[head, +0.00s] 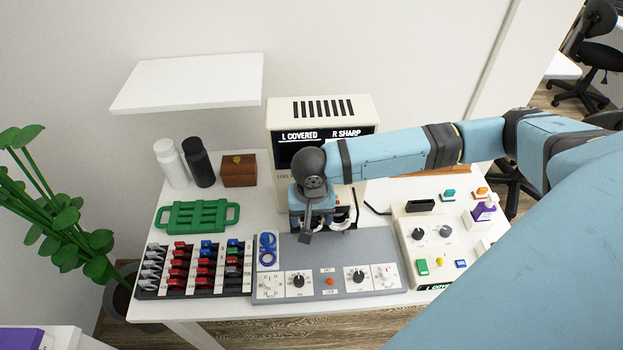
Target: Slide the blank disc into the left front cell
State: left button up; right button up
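My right gripper (308,230) points down in front of the screen unit, at the back edge of the grey control panel. Its fingers are small and partly hidden by its own body, so I cannot tell whether they hold anything. Just right of it, close by, is a dark frame with pale round cells (345,222); the gripper hides part of it. The lens rack (148,294) at the left front holds rows of lenses with grey, red, blue, green and black tabs. I cannot pick out the blank disc. My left gripper is out of view.
The screen unit (319,108) reads "L COVERED" and "R SHARP". The grey panel (329,258) has several dials. A green tray (197,216), white bottle (171,164), black bottle (198,163) and brown box (239,171) stand left. A button console (432,232) stands right. A shelf (190,84) overhangs the back left.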

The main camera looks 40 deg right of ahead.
notch_tip(320, 180, up, 14)
dwell(0.6)
jog(key=shift+s+f, duration=0.1)
jog(key=shift+f, duration=0.05)
dwell(0.4)
